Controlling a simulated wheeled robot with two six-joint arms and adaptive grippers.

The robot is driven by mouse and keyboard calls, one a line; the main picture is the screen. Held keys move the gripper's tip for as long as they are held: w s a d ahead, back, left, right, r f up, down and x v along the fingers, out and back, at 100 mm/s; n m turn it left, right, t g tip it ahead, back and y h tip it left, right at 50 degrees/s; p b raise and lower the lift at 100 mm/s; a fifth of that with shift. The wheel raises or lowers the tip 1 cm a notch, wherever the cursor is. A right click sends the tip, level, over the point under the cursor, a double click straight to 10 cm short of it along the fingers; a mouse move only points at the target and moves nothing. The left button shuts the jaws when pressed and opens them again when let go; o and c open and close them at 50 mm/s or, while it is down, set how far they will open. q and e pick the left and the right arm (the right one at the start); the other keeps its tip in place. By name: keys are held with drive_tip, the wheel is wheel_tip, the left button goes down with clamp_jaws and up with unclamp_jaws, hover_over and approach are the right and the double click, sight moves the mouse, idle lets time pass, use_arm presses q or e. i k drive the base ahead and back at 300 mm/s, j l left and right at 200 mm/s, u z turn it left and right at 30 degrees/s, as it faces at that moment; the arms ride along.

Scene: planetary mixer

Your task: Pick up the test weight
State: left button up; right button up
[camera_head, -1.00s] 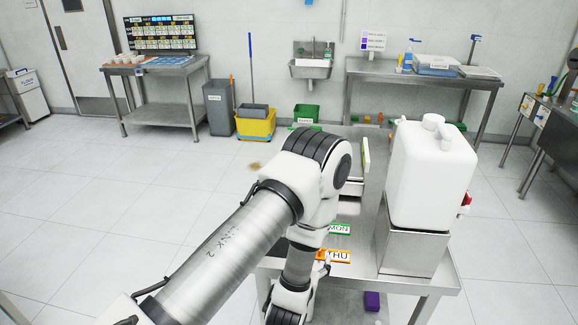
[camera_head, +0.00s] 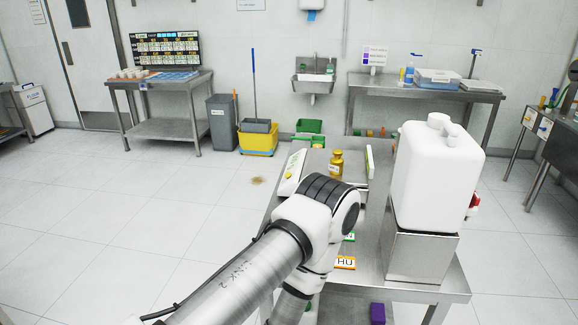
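The test weight (camera_head: 336,166), a brass-coloured knobbed cylinder, stands upright towards the far end of the steel table (camera_head: 377,190). It appears to be on or just beside a white device with a green-marked panel (camera_head: 291,172), perhaps a scale. My arm comes in from the lower left, and its bent joint is in front of the near part of the table, just below the weight in the picture. Neither of my grippers shows. No gripper is seen touching the weight.
A large white jug (camera_head: 435,175) stands on a steel stand (camera_head: 418,258) at the table's right side. An orange-edged label card (camera_head: 345,263) and a purple block (camera_head: 377,312) are nearer. A yellow mop bucket (camera_head: 257,142) stands behind on the floor.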

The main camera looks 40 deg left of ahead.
sight(335, 167)
drive_tip(key=i+j+u, duration=0.1)
drive_tip(key=j, duration=0.3)
drive_tip(key=i+j+u, duration=0.1)
drive_tip(key=j, duration=0.3)
drive_tip(key=i+j, duration=0.1)
drive_tip(key=j, duration=0.3)
drive_tip(key=i+j+u, duration=0.15)
drive_tip(key=j, duration=0.25)
drive_tip(key=i+j+u, duration=0.1)
drive_tip(key=j, duration=0.3)
drive_tip(key=i+j+u, duration=0.1)
drive_tip(key=j, duration=0.3)
drive_tip(key=k+l, duration=0.1)
drive_tip(key=l, duration=0.3)
drive_tip(key=k+l+u, duration=0.1)
drive_tip(key=l, duration=0.35)
drive_tip(key=k+l, duration=0.1)
drive_tip(key=l, duration=0.3)
drive_tip(key=k+l+u, duration=0.1)
drive_tip(key=l, duration=0.3)
drive_tip(key=k+l, duration=0.15)
drive_tip(key=l, duration=0.25)
